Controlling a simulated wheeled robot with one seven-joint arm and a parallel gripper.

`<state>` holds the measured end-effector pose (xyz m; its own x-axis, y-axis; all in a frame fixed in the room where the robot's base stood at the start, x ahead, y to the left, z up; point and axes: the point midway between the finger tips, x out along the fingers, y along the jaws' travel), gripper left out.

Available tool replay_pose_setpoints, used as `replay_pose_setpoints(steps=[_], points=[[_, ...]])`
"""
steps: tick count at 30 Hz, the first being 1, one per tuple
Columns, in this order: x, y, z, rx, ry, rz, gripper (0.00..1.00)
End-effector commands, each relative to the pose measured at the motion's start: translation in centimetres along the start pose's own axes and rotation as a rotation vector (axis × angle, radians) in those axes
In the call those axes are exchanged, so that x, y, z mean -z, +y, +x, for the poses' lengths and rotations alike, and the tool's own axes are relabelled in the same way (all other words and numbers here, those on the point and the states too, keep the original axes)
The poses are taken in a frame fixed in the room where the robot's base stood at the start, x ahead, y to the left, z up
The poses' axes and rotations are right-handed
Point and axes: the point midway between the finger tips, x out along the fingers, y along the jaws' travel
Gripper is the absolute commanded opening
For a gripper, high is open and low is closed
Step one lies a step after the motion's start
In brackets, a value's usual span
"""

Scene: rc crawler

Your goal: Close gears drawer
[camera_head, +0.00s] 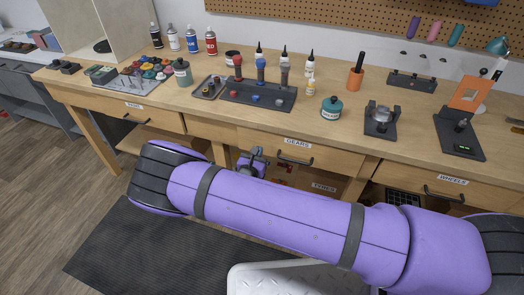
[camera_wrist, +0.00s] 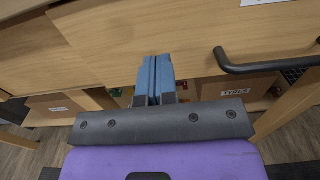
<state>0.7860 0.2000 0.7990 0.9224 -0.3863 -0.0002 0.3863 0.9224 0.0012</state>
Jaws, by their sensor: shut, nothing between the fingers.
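The gears drawer (camera_head: 320,158) is under the workbench top, with a "GEARS" label and a dark bar handle (camera_head: 295,160). Its front looks nearly in line with the bench face; I cannot tell whether a small gap remains. In the wrist view the wooden drawer front (camera_wrist: 190,30) fills the upper part, and its handle is at the right. My gripper (camera_wrist: 155,68) is shut and empty, its blue fingertips at the lower part of the front, left of the handle. Contact is unclear. In the head view my gripper (camera_head: 250,160) is left of the handle, partly hidden by my purple arm.
The wheels drawer (camera_head: 450,190) is to the right and another labelled drawer (camera_head: 130,112) to the left. A "TYRES" box (camera_wrist: 235,88) sits on the shelf below. The bench top (camera_head: 215,120) carries bottles, trays and tools. A dark mat (camera_head: 130,250) lies on the floor.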

Motion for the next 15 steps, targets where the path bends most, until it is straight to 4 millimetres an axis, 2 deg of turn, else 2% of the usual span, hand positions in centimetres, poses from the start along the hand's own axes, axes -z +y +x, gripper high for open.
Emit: replay_pose_setpoints(steps=[3, 9, 15], points=[[0.0, 0.1, -2.7, -0.002, 0.002, -0.001, 0.00], [0.1, 0.1, -6.8, -0.001, 0.003, -0.001, 0.00], [0.1, 0.0, -9.4, 0.000, 0.002, -0.002, 0.00]])
